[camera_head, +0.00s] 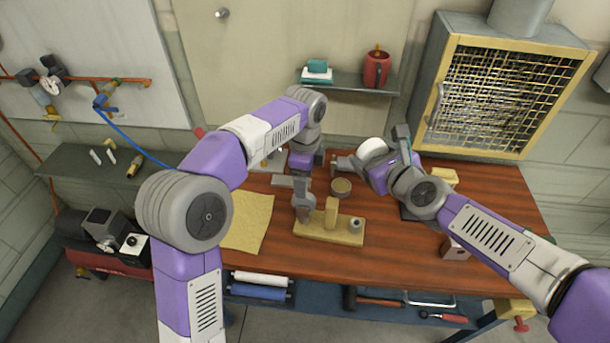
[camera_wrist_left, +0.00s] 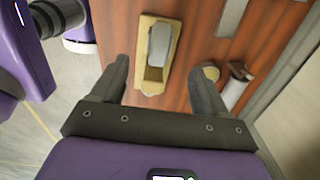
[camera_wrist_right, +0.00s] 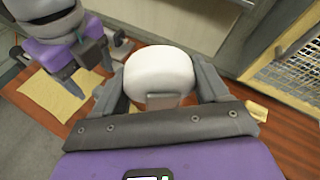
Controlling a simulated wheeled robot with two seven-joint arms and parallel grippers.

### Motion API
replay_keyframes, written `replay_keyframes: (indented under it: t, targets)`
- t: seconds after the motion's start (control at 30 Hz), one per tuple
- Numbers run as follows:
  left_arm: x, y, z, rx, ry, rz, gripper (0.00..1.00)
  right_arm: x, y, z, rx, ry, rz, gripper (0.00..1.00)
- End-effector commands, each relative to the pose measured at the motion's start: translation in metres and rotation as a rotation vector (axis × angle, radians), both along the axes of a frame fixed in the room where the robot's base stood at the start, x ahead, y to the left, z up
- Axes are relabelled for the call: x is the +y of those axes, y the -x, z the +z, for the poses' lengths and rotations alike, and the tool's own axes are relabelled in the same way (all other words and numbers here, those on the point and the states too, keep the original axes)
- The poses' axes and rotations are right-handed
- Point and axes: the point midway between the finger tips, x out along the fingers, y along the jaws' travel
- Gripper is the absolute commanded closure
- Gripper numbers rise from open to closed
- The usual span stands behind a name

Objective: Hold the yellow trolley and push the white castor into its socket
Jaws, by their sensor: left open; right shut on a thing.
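The yellow trolley (camera_head: 315,233) lies on the wooden table, with an upright yellow block and a small grey round part on top. It also shows in the left wrist view (camera_wrist_left: 151,88), framed between the fingers. My left gripper (camera_head: 303,200) is open and points down over the trolley's left end; I cannot tell whether it touches. My right gripper (camera_head: 374,158) is shut on the white castor (camera_head: 372,149), held above the table behind and right of the trolley. The castor (camera_wrist_right: 160,70) fills the space between the right fingers. The socket is not clearly seen.
A round tan-topped container (camera_head: 341,187) stands behind the trolley. A yellow cloth (camera_head: 247,222) lies to its left. A small box (camera_head: 455,250) is near the right front. A shelf with a red mug (camera_head: 376,70) and a mesh-fronted cabinet (camera_head: 490,100) stand behind. The table's front right is mostly clear.

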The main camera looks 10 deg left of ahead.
Motion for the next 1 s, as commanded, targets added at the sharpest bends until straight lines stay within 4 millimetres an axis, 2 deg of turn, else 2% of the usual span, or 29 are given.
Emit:
replay_keyframes:
  t: [0.5,0.7,1.0]
  targets:
    - [0.0,0.001,-0.092,0.006,0.001,0.002,0.26,0.0,0.0,0.001,-0.002,-0.001,0.0,0.65]
    - [0.0,0.001,-0.11,0.003,0.002,0.002,0.26,0.0,0.0,0.001,-0.002,-0.001,0.0,0.65]
    - [0.0,0.001,-0.113,0.002,0.003,0.002,0.26,0.0,0.0,0.001,-0.002,-0.001,0.0,0.65]
